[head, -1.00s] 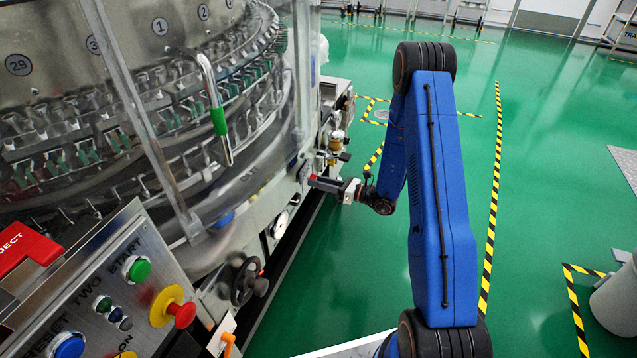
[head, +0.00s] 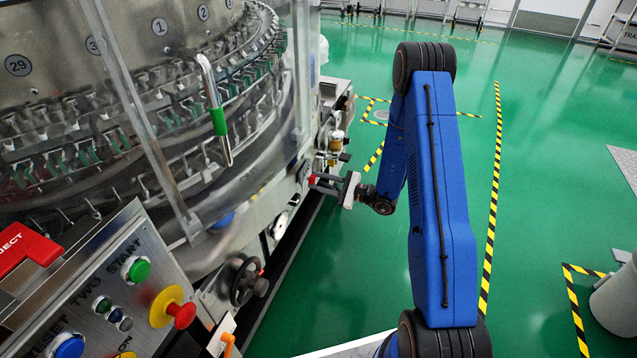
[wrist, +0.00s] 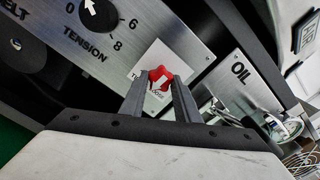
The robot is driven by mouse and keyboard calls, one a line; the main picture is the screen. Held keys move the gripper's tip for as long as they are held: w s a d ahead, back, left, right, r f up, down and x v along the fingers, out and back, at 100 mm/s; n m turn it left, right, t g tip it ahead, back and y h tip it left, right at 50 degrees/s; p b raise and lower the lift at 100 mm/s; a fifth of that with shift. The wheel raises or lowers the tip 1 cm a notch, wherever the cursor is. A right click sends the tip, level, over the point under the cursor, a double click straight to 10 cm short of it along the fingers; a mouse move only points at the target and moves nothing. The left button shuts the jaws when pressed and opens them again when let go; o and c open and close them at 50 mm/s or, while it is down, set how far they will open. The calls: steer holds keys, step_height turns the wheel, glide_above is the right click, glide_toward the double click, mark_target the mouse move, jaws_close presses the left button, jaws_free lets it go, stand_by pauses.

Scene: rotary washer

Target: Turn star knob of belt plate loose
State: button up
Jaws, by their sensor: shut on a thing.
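The red star knob (wrist: 159,76) sits on the belt plate (wrist: 112,52), a grey metal plate marked "TENSION" in the wrist view. A white label (wrist: 153,103) lies around and below the knob, its text partly covered. My gripper (wrist: 160,82) has one finger on each side of the knob and is shut on it. The plate looks tilted in the wrist view.
A tension dial (wrist: 92,12) with a white arrow is up and left of the knob. An "OIL" plate (wrist: 238,80) and a glass-and-metal fitting (wrist: 283,125) are at the right. In the head view a handwheel (head: 246,283) sticks out nearer me. Green floor right of the machine is open.

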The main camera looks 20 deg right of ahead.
steer(key=n, duration=1.1)
stand_by(0.5)
steer(key=o, duration=1)
steer(key=shift+o, duration=0.2)
steer(key=shift+d, duration=0.1)
steer(key=v, duration=1.7)
steer(key=shift+s, duration=0.15)
steer(key=shift+d+r, duration=0.1)
